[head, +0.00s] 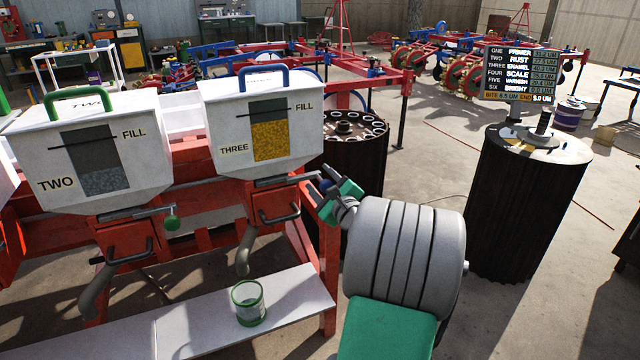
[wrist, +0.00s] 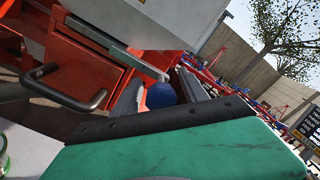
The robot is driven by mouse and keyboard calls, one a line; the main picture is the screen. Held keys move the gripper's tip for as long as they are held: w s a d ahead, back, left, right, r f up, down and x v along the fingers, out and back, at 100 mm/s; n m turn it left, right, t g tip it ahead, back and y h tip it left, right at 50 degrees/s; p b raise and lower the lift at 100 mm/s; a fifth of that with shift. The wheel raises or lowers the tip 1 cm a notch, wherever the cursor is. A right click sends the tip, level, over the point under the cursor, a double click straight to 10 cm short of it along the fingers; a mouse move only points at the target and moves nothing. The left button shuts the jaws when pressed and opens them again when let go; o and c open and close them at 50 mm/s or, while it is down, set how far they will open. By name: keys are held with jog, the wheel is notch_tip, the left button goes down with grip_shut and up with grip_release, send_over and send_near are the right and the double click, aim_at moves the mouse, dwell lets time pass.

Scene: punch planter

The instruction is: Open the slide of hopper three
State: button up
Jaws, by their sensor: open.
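Hopper three (head: 225,118) is a white box with a blue handle, labelled THREE, with yellow grain in its window below the FILL line. Its slide (wrist: 105,42) is a grey metal bar under the hopper, ending in a blue ball knob (wrist: 161,96). My gripper (head: 327,184) is at the right side of hopper three, at the slide's end. In the wrist view its two grey fingers stand open on either side of the knob; I cannot tell whether they touch it. In the head view the knob is mostly hidden by my gripper.
A red drawer-like outlet with a dark handle (wrist: 60,92) sits under the hopper. A green-rimmed cup (head: 249,303) stands on the white shelf (head: 300,290) below the spout. Hopper two (head: 95,150), with a green slide knob (head: 173,222), is to the left. A black drum (head: 352,150) stands behind.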

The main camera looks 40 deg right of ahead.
jog(key=shift+w+d, duration=0.1)
jog(key=shift+w, duration=0.15)
jog(key=shift+c, duration=0.4)
jog(key=shift+r, duration=0.1)
grip_shut()
jog(key=shift+d+r, duration=0.1)
jog(key=shift+r, duration=0.1)
dwell(0.6)
